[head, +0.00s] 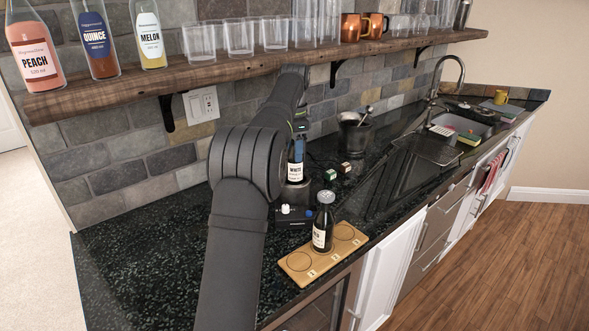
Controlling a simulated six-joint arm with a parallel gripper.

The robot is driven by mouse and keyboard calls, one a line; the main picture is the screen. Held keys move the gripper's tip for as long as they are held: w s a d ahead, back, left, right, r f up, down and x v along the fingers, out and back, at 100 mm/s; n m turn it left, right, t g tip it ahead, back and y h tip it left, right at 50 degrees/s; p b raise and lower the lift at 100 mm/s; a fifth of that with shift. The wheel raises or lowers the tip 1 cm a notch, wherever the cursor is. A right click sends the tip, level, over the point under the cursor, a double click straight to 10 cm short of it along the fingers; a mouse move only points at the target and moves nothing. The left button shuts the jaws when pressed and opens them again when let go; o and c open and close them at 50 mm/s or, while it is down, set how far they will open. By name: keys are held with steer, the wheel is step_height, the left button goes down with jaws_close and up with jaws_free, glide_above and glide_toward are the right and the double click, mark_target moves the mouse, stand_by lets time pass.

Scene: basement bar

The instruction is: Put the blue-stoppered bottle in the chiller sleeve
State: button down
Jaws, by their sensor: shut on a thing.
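The blue-stoppered bottle (295,170) has a white label reading "WHITE" and a blue band near its top. My gripper (300,131) is at the bottle's top and shut on it, though my arm and the angle hide much of the fingers. The bottle looks upright. Its lower end meets the top of a dark round holder (294,193), which looks like the chiller sleeve. I cannot tell how deep the bottle sits in it. My arm partly covers the holder's left side.
A black box (292,217) with a white knob lies between. An ice bucket (354,135) and small cubes (338,172) are behind right. A glass-laden shelf (270,62) hangs above.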

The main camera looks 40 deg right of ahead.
mark_target(294, 169)
steer(key=shift+f, duration=3.6)
steer(key=c, duration=0.7)
jaws_free()
steer(key=shift+f, duration=0.1)
steer(key=shift+o, duration=0.2)
step_height(294, 169, up, 12)
steer(key=shift+r, duration=0.2)
steer(key=shift+f, duration=0.1)
steer(key=shift+f, duration=4)
